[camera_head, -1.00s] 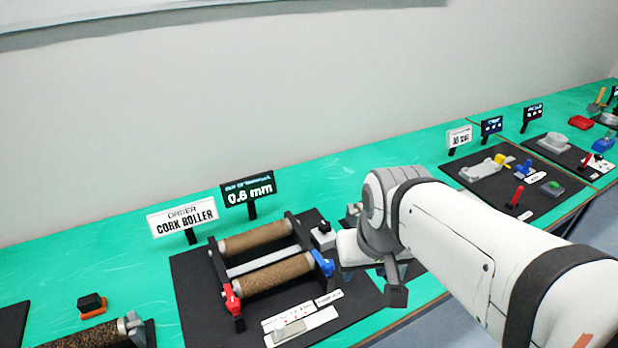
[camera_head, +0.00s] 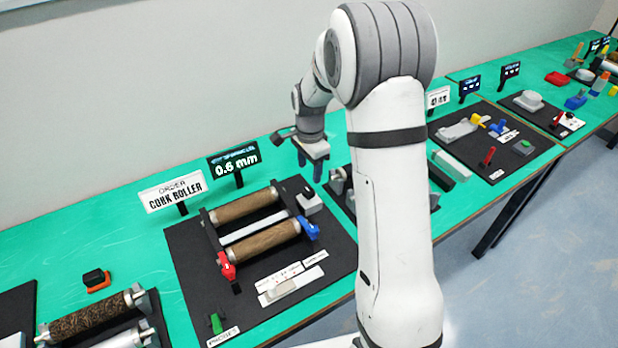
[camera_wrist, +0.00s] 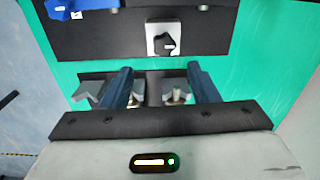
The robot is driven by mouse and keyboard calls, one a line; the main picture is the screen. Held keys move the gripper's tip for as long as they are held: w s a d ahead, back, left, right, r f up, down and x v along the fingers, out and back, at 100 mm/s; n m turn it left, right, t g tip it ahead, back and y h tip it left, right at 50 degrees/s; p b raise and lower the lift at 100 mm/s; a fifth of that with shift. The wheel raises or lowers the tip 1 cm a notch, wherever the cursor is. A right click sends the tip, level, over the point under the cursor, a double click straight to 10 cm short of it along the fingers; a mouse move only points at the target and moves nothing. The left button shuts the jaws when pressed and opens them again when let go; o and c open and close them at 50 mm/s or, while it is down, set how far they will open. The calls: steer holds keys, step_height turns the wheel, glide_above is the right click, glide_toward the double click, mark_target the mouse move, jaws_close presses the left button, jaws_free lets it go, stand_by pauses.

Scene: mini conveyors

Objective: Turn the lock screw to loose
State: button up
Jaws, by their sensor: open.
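My gripper (camera_head: 311,167) is open and empty, with its blue fingers pointing down above the board just right of the 0.6 mm sign. Its fingers also show in the wrist view (camera_wrist: 161,90). A black knob on a pale block (camera_head: 310,204) sits at the board's right corner, below the gripper in the head view. In the wrist view the black knob (camera_wrist: 164,44) is beyond the fingertips, apart from them. No label marks which one is the lock screw.
Two cork rollers (camera_head: 243,207) lie in the frame on the black board (camera_head: 190,255). A sign reading ORDER CORK ROLLER (camera_head: 172,192) and a 0.6 mm sign (camera_head: 232,161) stand behind. Grey brackets (camera_wrist: 88,92) lie below the fingers in the wrist view. More boards stand at right.

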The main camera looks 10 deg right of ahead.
mark_target(309, 190)
steer(key=shift+w+f+m, duration=0.3)
steer(key=shift+w+f, duration=0.15)
steer(key=shift+f, duration=0.3)
step_height(309, 190, down, 8)
steer(key=shift+r+p, duration=0.25)
steer(key=shift+p, duration=0.7)
steer(key=shift+c, duration=0.4)
steer(key=c, duration=0.9)
